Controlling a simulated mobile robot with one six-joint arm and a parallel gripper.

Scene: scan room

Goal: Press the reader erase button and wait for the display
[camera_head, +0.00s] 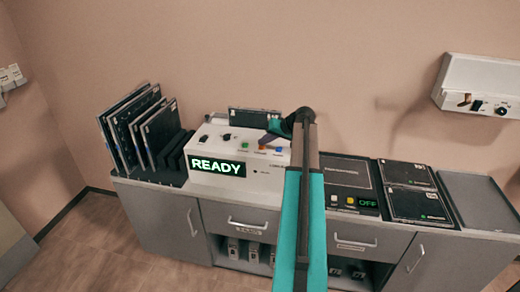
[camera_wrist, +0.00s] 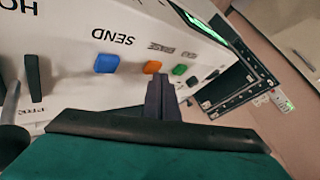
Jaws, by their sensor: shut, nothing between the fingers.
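The reader (camera_head: 215,140) is a white box on the counter, and its display (camera_head: 217,166) reads READY in bright letters. Its top has a green button (camera_head: 244,146), an orange button (camera_head: 262,147) and a blue button (camera_head: 279,149). In the wrist view, the blue button (camera_wrist: 106,63) has SEND beside it. The orange button (camera_wrist: 152,67) has a small upside-down label that looks like ERASE. The green button (camera_wrist: 179,70) is beyond it. My gripper (camera_wrist: 157,82) is shut and empty, its tip right by the orange button. I cannot tell whether it touches.
Dark plates (camera_head: 140,128) stand in a rack left of the reader. A dark panel (camera_head: 350,184) with an OFF display lies to the right, then flat dark cassettes (camera_head: 418,204). A white wall unit (camera_head: 480,86) hangs at the right.

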